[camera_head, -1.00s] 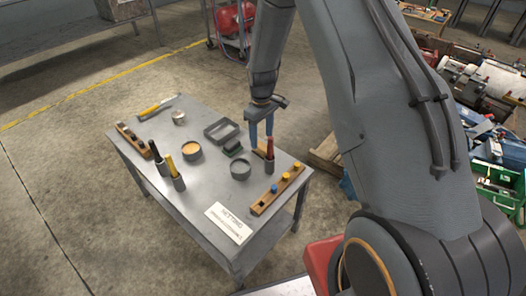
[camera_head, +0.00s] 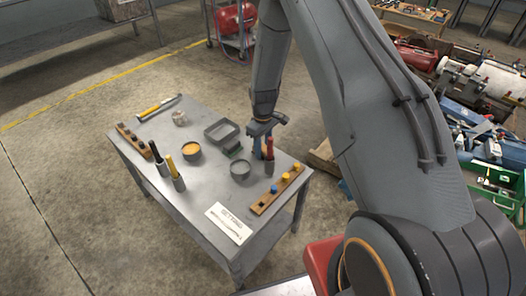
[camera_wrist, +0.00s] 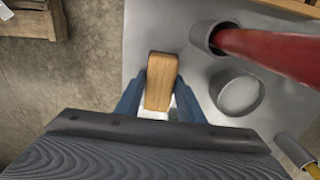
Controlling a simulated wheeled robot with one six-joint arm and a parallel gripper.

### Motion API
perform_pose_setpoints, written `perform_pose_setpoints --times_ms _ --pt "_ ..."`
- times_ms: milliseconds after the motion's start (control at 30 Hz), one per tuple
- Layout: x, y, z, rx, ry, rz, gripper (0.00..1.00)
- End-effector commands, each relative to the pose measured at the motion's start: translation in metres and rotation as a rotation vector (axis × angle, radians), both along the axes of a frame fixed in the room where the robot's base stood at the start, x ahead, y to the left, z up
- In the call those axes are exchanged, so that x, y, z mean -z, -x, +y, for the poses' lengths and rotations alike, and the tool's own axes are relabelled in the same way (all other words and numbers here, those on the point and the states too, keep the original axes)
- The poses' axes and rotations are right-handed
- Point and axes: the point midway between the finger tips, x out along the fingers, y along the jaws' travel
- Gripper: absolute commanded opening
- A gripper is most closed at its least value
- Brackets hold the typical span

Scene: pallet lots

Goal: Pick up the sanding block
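A light wooden block with rounded ends, which looks like the sanding block (camera_wrist: 161,80), shows in the wrist view between my two blue fingers. My gripper (camera_wrist: 159,92) is open around it, with a gap on each side. In the head view my gripper (camera_head: 263,147) is low over the right back part of the grey table (camera_head: 190,225). There the block is mostly hidden behind the fingers and the holder. Whether the fingertips touch the tabletop cannot be told.
A cup holding a red-handled tool (camera_head: 269,164) stands close beside my gripper; its red handle (camera_wrist: 270,48) leans across the wrist view. A round grey dish (camera_head: 240,169), a small dark green block (camera_head: 233,149) and a rectangular tray (camera_head: 222,131) are nearby. A wooden peg rack (camera_head: 277,191) lies in front.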

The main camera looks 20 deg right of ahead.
Motion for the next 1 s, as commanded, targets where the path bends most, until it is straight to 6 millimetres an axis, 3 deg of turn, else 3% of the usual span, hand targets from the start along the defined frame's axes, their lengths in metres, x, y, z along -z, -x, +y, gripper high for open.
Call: perform_pose_setpoints --times_ms 367,800,1000 --pt "-0.009 0.0 0.0 0.0 0.0 -0.001 0.11" --pt "-0.086 -0.001 0.0 0.0 0.0 -0.002 0.11" --pt "-0.1 0.0 0.0 0.0 0.0 0.0 0.11"
